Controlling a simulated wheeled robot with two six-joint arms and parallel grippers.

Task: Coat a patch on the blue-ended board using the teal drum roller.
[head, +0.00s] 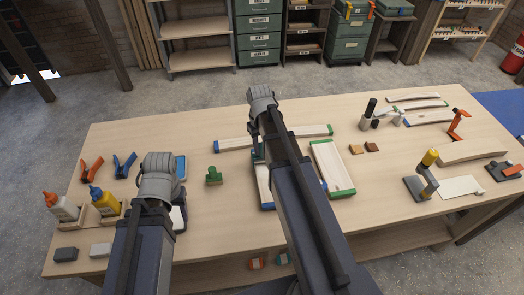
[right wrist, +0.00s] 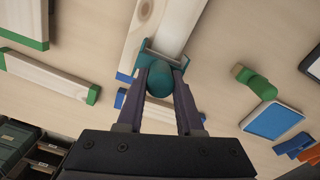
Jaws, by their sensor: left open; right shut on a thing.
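The blue-ended board (head: 264,187) lies on the table, partly hidden behind my right arm in the head view. It also shows in the right wrist view (right wrist: 158,28), pale wood with a blue end at lower left. The teal drum roller (right wrist: 160,80) is between the fingers of my right gripper (right wrist: 160,90), which is shut on it. Its teal frame spans the board's width near the blue end; I cannot tell whether it touches the wood. In the head view my right gripper (head: 260,125) mostly hides the roller. My left gripper (head: 160,190) is open, over the table's left part.
A long blue-and-green-ended board (head: 300,132) lies behind, and a green-ended board (head: 332,165) to the right. A green stamp-like block (head: 213,176) stands between my arms. Clamps (head: 92,168) and glue bottles (head: 62,207) are left; several tools lie right.

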